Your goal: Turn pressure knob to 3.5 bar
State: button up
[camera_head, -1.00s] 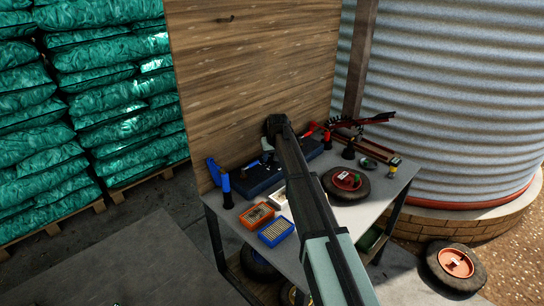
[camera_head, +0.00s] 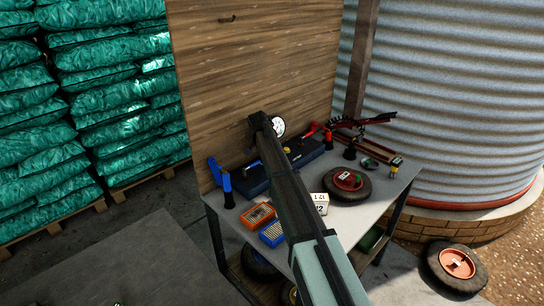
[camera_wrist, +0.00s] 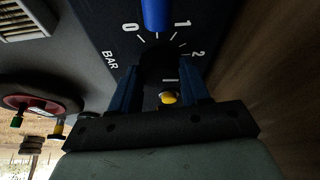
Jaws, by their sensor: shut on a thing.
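In the wrist view, a dark panel with a printed scale (camera_wrist: 185,52) shows the marks 0, 1 and 2 and the word BAR; higher marks are hidden or out of frame. The dark round knob (camera_wrist: 160,52) sits at the scale's centre, between the tips of my gripper (camera_wrist: 161,73), which is shut on it. A blue bar (camera_wrist: 155,14) stands at the top edge between 0 and 1; I cannot tell whether it belongs to the knob. In the head view my gripper (camera_head: 257,119) is at the wooden board, beside a white round gauge (camera_head: 278,126).
A yellow part (camera_wrist: 168,97) lies just below the knob in the wrist view. The metal bench (camera_head: 238,214) holds a dark blue case (camera_head: 252,181), an orange box (camera_head: 258,215), a blue box (camera_head: 272,234) and a wheel (camera_head: 362,188). My arm hides part of the bench.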

jog(key=shift+w+m+g+h, duration=0.1)
jog(key=shift+m+g+h, duration=0.4)
jog(key=shift+m, duration=1.3)
jog(key=o, duration=1.1)
jog(key=shift+c, duration=0.2)
jog(key=v, duration=1.4)
